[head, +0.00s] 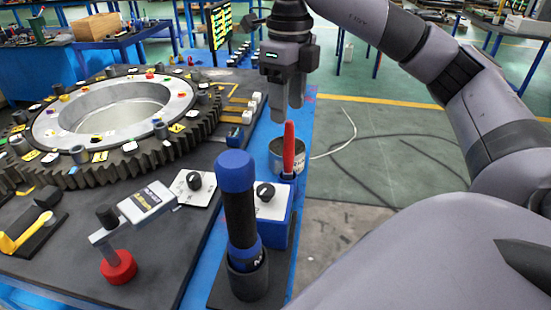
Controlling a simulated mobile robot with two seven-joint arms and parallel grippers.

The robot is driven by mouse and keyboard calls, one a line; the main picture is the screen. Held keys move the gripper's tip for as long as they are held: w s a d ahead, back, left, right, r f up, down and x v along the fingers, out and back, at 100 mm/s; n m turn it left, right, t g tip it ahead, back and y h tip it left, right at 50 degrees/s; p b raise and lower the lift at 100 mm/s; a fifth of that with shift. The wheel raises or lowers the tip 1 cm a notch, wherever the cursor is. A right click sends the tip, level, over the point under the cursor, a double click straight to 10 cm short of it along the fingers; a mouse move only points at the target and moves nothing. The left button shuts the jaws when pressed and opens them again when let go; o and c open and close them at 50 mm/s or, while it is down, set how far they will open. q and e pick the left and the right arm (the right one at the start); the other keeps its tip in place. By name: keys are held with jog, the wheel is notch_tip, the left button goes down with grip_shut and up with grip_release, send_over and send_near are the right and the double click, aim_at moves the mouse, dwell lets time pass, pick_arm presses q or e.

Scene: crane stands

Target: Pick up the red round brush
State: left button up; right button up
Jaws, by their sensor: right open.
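The red round brush (288,150) stands upright, its smooth red handle pointing up. Its lower end goes into a dark holder by the blue box, so no bristles show. My right gripper (288,112) points straight down just above the top of the handle, fingers apart and empty. In the picture the fingertips come close to the handle's top; I cannot tell whether they touch. My left gripper is not in view.
A metal can (276,158) stands right behind the brush. A blue box with a black knob (265,190) and a blue-capped black cylinder (238,205) in a cup stand in front. A large gear ring (105,115) fills the left. Open floor lies to the right.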

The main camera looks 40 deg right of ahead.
aim_at(290, 121)
jog(key=f, duration=0.4)
jog(key=d+f, duration=0.1)
jog(key=f, duration=0.2)
jog(key=shift+w+r, duration=0.1)
grip_shut()
